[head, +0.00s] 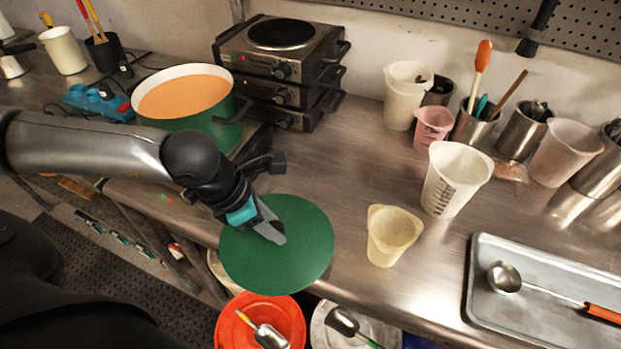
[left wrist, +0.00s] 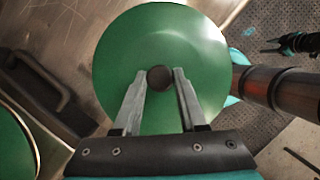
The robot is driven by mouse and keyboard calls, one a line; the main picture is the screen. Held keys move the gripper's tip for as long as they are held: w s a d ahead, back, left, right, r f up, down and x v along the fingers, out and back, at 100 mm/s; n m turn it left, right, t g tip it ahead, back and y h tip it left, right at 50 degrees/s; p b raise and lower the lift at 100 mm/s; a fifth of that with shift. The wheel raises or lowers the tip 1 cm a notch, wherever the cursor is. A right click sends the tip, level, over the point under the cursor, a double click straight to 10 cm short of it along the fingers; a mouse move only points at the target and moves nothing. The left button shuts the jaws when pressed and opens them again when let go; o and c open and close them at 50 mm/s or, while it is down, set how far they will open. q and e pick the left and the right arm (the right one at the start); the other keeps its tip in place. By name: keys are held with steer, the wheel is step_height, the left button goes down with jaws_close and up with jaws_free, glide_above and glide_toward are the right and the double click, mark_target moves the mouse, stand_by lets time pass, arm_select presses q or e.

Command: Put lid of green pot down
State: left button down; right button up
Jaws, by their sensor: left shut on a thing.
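The green lid (head: 300,240) is a round disc held above the counter's front edge, overlapping it in the head view. My left gripper (head: 275,232) is shut on the lid's dark knob (left wrist: 159,78), which shows between the two fingers in the left wrist view. The lid's top (left wrist: 150,45) faces that camera. The green pot (head: 225,130) stands uncovered behind my left arm, with orange liquid inside. My right gripper does not show in the head view. A dark and teal shape at the right of the left wrist view may be part of it.
A cream cup (head: 393,236), a white measuring jug (head: 452,182) and a metal tray (head: 480,300) are to the right. An orange bucket (head: 228,325) is below the counter edge. Bare counter (head: 330,165) lies behind the lid.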

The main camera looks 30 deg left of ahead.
arm_select(q)
steer(key=w, duration=1)
steer(key=w+a+p, duration=0.1)
steer(key=w, duration=0.5)
steer(key=shift+r, duration=0.1)
steer(key=shift+f, duration=1.85)
steer(key=shift+c, duration=2.3)
jaws_free()
steer(key=v, duration=1.2)
steer(key=shift+p, duration=0.45)
